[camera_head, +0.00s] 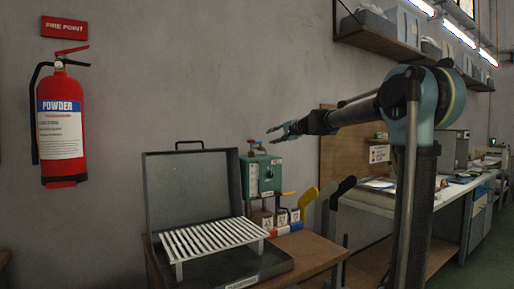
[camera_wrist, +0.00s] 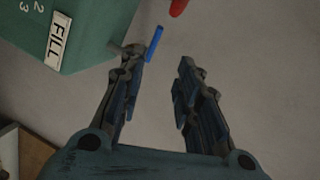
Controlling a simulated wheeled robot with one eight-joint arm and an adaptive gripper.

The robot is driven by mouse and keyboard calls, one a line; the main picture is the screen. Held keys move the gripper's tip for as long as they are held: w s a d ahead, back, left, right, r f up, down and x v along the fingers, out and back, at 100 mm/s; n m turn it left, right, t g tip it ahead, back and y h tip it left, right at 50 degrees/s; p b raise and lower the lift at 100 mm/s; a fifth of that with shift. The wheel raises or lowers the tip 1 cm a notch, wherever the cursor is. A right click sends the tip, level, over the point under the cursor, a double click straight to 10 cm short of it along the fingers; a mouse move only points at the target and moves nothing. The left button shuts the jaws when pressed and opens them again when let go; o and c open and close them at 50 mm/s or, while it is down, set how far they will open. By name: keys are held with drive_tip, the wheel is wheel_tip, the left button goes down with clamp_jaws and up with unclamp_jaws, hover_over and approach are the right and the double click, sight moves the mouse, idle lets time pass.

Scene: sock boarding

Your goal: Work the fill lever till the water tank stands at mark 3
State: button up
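The green water tank (camera_head: 261,178) stands on the bench behind the rack; its small gauge is too small to read. In the wrist view a corner of the tank (camera_wrist: 95,25) shows a FILL label (camera_wrist: 58,41) and the figures 2 and 3, but no water level. A blue-handled lever (camera_wrist: 155,43) sticks out beside that label. My gripper (camera_wrist: 161,57) is open and empty, with the blue handle by its left fingertip; I cannot tell whether they touch. In the head view my gripper (camera_head: 273,134) is above the tank's top.
A red handle tip (camera_wrist: 178,7) shows beyond the fingers. An open grey case with a white slatted rack (camera_head: 212,238) stands left of the tank. Yellow and black upright shapes (camera_head: 306,201) stand to its right. A fire extinguisher (camera_head: 61,125) hangs on the left wall.

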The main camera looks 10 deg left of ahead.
sight(257, 143)
drive_tip(key=w+a+f, duration=0.1)
drive_tip(key=w+a, duration=0.2)
drive_tip(key=w+a+f+m, duration=0.1)
drive_tip(key=w+a+f, duration=0.1)
drive_tip(key=w+a, duration=0.1)
drive_tip(key=w+a+f+m+t, duration=0.1)
drive_tip(key=w+a, duration=0.3)
drive_tip(key=a, duration=0.1)
drive_tip(key=shift+f, duration=0.25)
idle(0.5)
drive_tip(key=shift+c, duration=0.3)
clamp_jaws()
